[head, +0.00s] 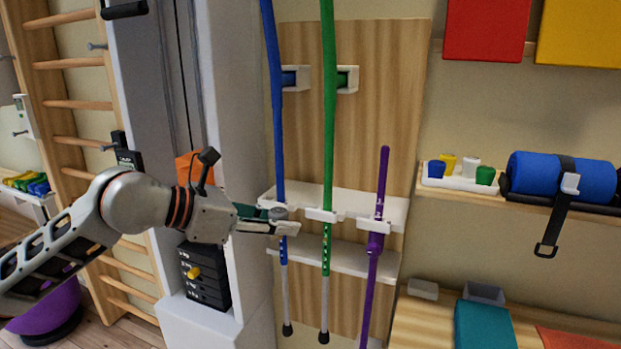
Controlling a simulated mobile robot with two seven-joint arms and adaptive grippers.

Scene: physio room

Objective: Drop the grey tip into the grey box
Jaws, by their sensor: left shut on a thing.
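My left gripper (286,222) is shut on a small grey tip (279,213), a short rounded piece between its fingertips. The gripper is in front of the blue pole and the white rack, with a dark green part on one finger. A grey open box (484,291) stands on the wooden bench at the lower right, well to the right of and below the gripper. A smaller light grey block-like thing (423,289) is to its left; I cannot tell whether it is hollow. My right gripper is not in view.
Blue (273,110), green (328,110) and purple (378,230) poles stand in a white rack (345,203) close to the gripper. A shelf above holds colored tips and a blue roll (535,178).

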